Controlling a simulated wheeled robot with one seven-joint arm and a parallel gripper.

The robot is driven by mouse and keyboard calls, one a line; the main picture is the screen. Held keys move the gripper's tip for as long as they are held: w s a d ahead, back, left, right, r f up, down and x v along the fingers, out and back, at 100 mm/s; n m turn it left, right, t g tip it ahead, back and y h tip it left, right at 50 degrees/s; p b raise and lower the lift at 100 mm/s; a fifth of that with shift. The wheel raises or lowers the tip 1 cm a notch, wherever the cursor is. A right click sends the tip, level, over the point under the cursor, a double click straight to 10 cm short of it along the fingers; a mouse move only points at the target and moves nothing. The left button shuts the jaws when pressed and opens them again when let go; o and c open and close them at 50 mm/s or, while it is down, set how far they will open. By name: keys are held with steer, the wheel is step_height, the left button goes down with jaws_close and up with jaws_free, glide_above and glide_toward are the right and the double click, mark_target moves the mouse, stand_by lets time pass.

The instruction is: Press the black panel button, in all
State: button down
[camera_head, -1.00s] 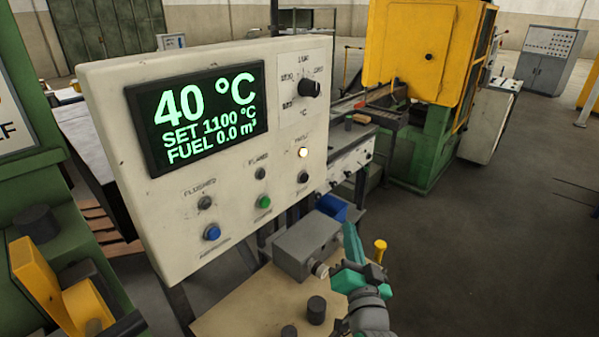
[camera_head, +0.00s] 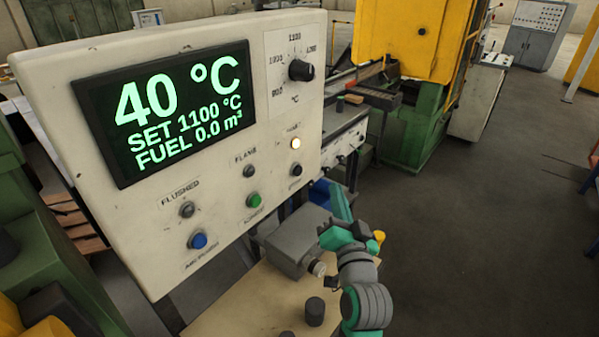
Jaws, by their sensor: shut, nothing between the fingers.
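The black button (camera_head: 296,170) is at the lower right of the cream control panel (camera_head: 140,258), under a lit warm-white lamp (camera_head: 296,143). It is in plain view. My gripper (camera_head: 336,192) is shut and empty, its teal fingers pointing up. In the picture its tips are right of the button and slightly lower. They appear apart from the panel; the exact depth gap is hard to tell.
The panel also holds a green button (camera_head: 253,201), a blue button (camera_head: 198,240), a black knob (camera_head: 301,69) and a display (camera_head: 165,110) reading 40 °C, SET 1100 °C, FUEL 0.0. Below are a grey box (camera_head: 290,245) and a dark cylinder (camera_head: 315,311). Open floor (camera_head: 480,240) lies right.

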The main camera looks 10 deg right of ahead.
mark_target(298, 171)
steer(key=w+a, duration=0.4)
steer(key=w, duration=0.2)
steer(key=shift+w+a, duration=0.25)
steer(key=shift+a, duration=0.05)
steer(key=shift+s+d, duration=0.1)
steer(key=shift+s, duration=0.1)
stand_by(0.3)
steer(key=shift+w+a, duration=0.6)
steer(key=shift+w, duration=0.15)
stand_by(2.6)
steer(key=shift+s, duration=0.1)
steer(key=shift+s+d, duration=0.45)
steer(key=shift+s, duration=0.15)
